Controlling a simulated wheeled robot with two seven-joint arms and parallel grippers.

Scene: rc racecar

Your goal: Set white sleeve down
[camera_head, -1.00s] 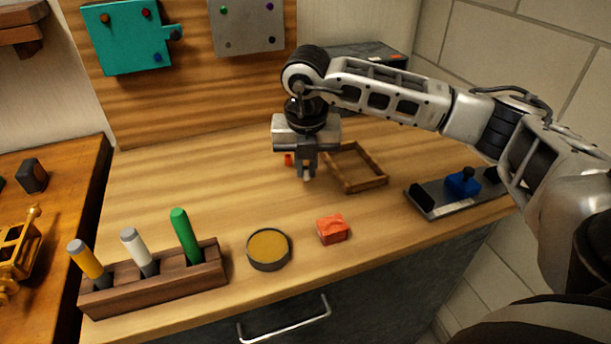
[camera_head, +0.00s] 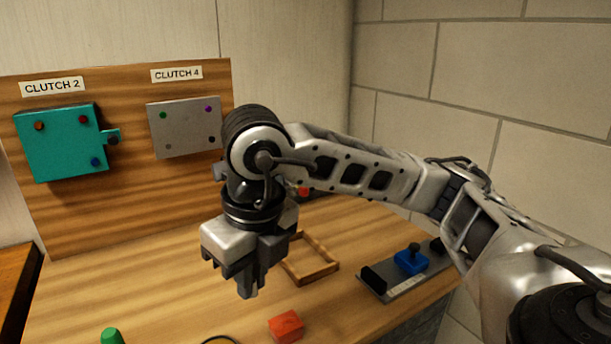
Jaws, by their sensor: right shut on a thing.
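My right gripper (camera_head: 246,284) hangs fingers down above the workbench (camera_head: 130,290), left of the wooden frame (camera_head: 316,275). Its fingers are shut. The white sleeve between them is hidden by the fingers and hand, and I cannot make out its outline. The fingers look to be above the bench top, but I cannot tell how high. My left gripper is not in view.
An orange-red block (camera_head: 286,326) lies near the front. A grey plate with a blue part (camera_head: 410,262) lies at the right. The green marker top (camera_head: 112,336) shows at the lower left. A board (camera_head: 130,210) with teal (camera_head: 60,148) and grey plates (camera_head: 184,128) stands behind.

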